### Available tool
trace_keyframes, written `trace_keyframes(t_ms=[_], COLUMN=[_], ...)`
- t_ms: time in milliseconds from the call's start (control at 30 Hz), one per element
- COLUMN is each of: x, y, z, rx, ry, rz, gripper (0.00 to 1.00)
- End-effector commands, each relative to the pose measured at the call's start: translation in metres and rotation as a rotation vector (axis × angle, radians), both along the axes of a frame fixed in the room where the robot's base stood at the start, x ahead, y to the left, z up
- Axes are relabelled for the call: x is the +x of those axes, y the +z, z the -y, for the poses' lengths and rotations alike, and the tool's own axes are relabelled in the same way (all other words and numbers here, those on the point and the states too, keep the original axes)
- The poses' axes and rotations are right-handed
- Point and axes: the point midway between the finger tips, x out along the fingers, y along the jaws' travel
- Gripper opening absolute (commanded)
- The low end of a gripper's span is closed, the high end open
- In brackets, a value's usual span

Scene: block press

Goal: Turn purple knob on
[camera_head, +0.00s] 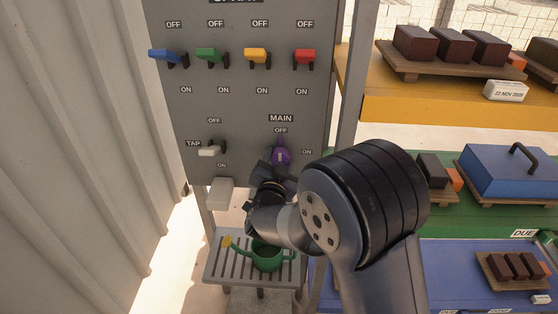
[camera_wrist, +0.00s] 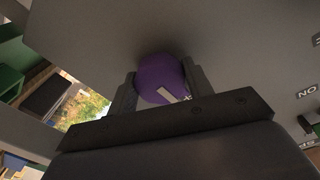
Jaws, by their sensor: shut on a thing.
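The purple knob (camera_head: 281,156) sits on the grey panel under the MAIN label, with OFF printed above it and ON to its right. In the head view its upper part shows, and its pale mark points up toward OFF. My gripper (camera_head: 275,170) reaches it from below and in front, hiding its lower part. In the wrist view the purple knob (camera_wrist: 161,80) sits between the two fingers of my gripper (camera_wrist: 158,92), which are shut on its sides. A white pointer mark shows on the knob's face there.
Blue, green, yellow and red levers (camera_head: 255,57) line the panel above. A white tap lever (camera_head: 209,151) is to the left. A green watering can (camera_head: 267,258) stands on a slatted shelf (camera_head: 222,267) below. Shelves with bricks and a blue lidded box (camera_head: 510,172) are at right.

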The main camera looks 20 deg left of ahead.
Motion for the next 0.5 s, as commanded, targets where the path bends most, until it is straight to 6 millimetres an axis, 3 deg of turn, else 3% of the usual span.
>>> trace_keyframes(t_ms=[167,500], x=[-0.0001,-0.0001], y=[-0.0001,-0.0027], z=[0.0002,0.0002], rx=[0.0,0.055], ry=[-0.001,0.0], rz=[0.0,-0.012], gripper=[0.26,0.26])
